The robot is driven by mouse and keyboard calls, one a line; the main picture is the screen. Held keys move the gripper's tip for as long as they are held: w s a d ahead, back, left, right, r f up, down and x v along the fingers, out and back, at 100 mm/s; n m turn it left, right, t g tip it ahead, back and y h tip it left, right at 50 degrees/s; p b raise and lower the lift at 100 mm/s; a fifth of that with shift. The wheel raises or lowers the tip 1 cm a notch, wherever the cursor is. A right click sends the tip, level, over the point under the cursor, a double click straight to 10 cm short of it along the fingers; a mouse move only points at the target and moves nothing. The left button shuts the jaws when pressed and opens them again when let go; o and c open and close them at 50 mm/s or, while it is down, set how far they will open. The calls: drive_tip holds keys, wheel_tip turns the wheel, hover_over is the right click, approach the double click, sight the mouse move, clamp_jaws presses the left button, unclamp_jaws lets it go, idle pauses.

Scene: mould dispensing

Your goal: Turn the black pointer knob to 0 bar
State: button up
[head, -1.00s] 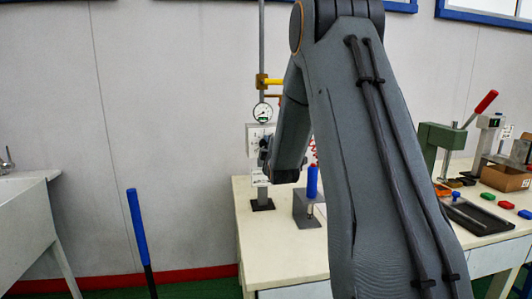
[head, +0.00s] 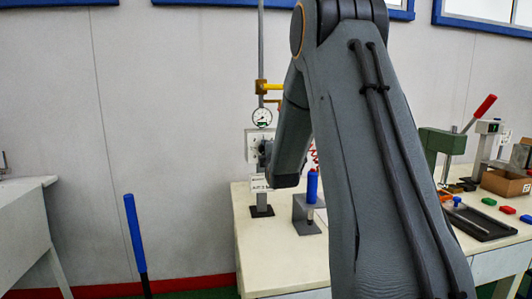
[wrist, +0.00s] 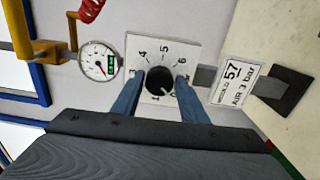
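The black pointer knob (wrist: 160,80) sits on a white dial plate (wrist: 187,50) with numbers; 4, 5, 6 and 1 are readable. Its pale pointer mark points to the lower right in the wrist view, near the low end of the scale; the exact number is unclear. My gripper (wrist: 160,78) is open, with one blue finger on each side of the knob and narrow gaps visible. A round pressure gauge (wrist: 98,61) is beside the plate; its reading is too small to tell.
A sign (wrist: 236,82) reads "57" and "AIR 3 bar". A yellow fitting (head: 271,87) is on the pipe above the gauge. A blue-handled device (head: 312,187) stands on the table (head: 280,260). A green press (head: 440,145) and cardboard box (head: 506,182) stand right.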

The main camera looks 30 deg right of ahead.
drive_tip(key=shift+o, duration=1.2)
drive_tip(key=b+v, duration=0.1)
drive_tip(key=v, duration=0.6)
drive_tip(key=shift+s, duration=0.4)
drive_tip(key=shift+a, duration=0.2)
drive_tip(key=s+a+f+m+g+y+p, duration=0.2)
drive_tip(key=s+a+f+m+g+y, duration=0.2)
drive_tip(key=s+a+f+m+g, duration=0.85)
drive_tip(key=s+a+f+g, duration=0.2)
drive_tip(key=s, duration=1)
drive_tip(key=s+a+f+m+g+y+p, duration=0.1)
drive_tip(key=s+a+f+m+g, duration=0.1)
drive_tip(key=s+a, duration=0.5)
drive_tip(key=s+f+g, duration=0.1)
drive_tip(key=s, duration=0.4)
drive_tip(key=shift+s+f, duration=0.3)
drive_tip(key=shift+s, duration=0.1)
drive_tip(key=shift+a+m, duration=0.1)
drive_tip(key=shift+m, duration=0.15)
